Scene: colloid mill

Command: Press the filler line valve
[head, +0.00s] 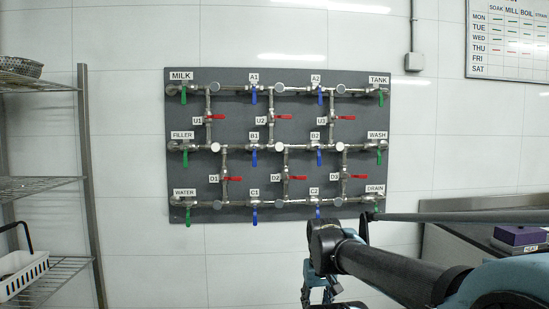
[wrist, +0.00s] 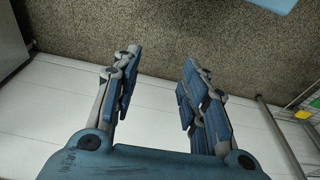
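The FILLER line valve has a green handle (head: 186,158) that hangs down at the left end of the middle pipe row, under the FILLER label (head: 182,135). It sits on the dark valve panel (head: 240,180) on the wall. My gripper (head: 319,296) is low in the head view, below the panel's bottom edge and well to the right of the FILLER valve. In the wrist view my gripper (wrist: 160,62) has its two blue fingers spread apart with nothing between them. The FILLER valve does not show in the wrist view.
Other green handles, such as MILK (head: 183,97) and WATER (head: 188,217), are above and below the FILLER valve. A wire rack (head: 85,180) stands at left, a counter (head: 455,250) at right.

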